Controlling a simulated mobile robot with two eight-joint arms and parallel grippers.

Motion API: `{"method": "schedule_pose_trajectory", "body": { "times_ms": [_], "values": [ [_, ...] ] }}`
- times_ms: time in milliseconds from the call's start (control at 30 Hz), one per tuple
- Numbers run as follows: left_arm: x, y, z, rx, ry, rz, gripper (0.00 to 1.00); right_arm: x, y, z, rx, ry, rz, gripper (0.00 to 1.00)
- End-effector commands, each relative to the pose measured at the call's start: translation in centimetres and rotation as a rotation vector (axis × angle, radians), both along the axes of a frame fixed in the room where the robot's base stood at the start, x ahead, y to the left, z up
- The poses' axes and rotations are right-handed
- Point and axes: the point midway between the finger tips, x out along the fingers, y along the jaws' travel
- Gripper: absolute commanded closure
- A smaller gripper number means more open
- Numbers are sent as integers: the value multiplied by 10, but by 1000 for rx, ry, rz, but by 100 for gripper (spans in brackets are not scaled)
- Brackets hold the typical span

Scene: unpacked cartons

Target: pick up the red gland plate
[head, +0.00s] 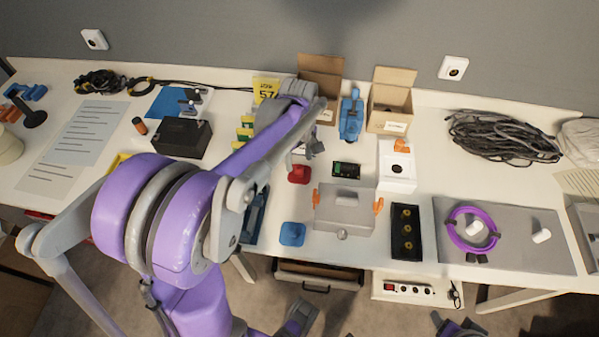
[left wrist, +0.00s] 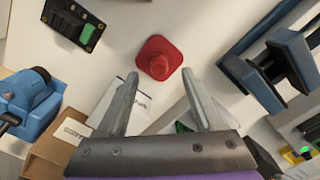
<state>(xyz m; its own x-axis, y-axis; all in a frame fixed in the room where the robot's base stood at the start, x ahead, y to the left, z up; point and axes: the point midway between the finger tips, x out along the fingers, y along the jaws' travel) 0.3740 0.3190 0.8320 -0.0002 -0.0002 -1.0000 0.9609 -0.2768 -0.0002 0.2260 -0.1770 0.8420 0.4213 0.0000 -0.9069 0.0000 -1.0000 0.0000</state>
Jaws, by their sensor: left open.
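The red gland plate (head: 299,174) lies on the white table, left of a grey box in the head view. In the left wrist view the plate (left wrist: 160,58) is a rounded red square with a raised round boss in the middle. My left gripper (head: 313,148) is just behind the plate in the head view, partly hidden by my own arm. In the left wrist view its two fingers (left wrist: 160,74) are spread, with nothing between them. The plate lies beyond the fingertips, lined up with the gap and apart from them.
A grey box (head: 345,207) with orange clips, a small green-and-black board (head: 346,170) and a blue plate (head: 292,233) lie near the red plate. Open cartons (head: 390,101) and a blue tool (head: 351,116) stand behind.

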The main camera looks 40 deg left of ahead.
Motion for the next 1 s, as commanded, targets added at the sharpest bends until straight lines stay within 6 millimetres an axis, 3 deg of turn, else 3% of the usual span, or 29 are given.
{"method": "schedule_pose_trajectory", "body": {
  "times_ms": [200,500,867,1000],
  "values": [
    [1,-1,-30,0,0,-1,32,0,0,-5,0,1,0,36],
    [1,-1,-33,0,0,-1,34,0,0,-5,0,1,0,36],
    [1,-1,-33,0,0,-1,98,0,0,-5,0,1,0,36],
    [1,-1,-33,0,0,-1,100,0,0,-5,0,1,0,36]
  ]
}}
